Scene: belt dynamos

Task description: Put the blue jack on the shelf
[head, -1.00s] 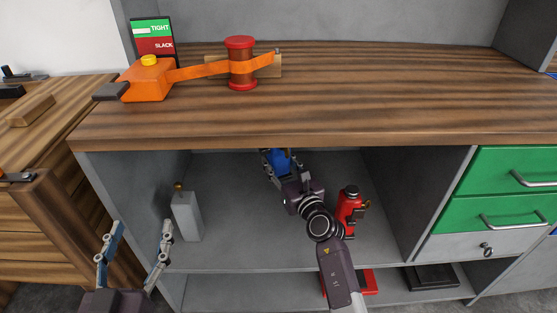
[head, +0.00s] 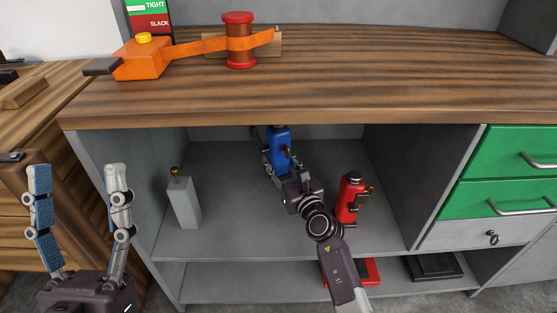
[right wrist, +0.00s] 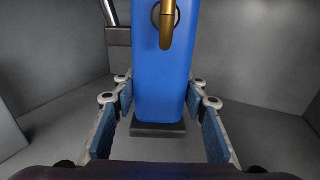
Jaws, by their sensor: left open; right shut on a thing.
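The blue jack (head: 278,145) is upright inside the upper compartment of the open shelf (head: 235,225), towards the back. My right gripper (head: 278,163) reaches in and is shut on it. In the right wrist view the jack (right wrist: 163,75) stands between the two blue-padded fingers of that gripper (right wrist: 160,97), with a dark base below and a brass-coloured part on its front. I cannot tell whether its base touches the shelf floor. My left gripper (head: 78,172) is open and empty, in front of the cabinet at the left.
A red jack (head: 349,198) stands right of my right arm, and a grey bottle-like block (head: 183,203) stands at the left on the same shelf. The worktop (head: 320,85) overhangs the compartment. Green drawers (head: 510,178) are at the right. A red thing (head: 366,272) lies lower down.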

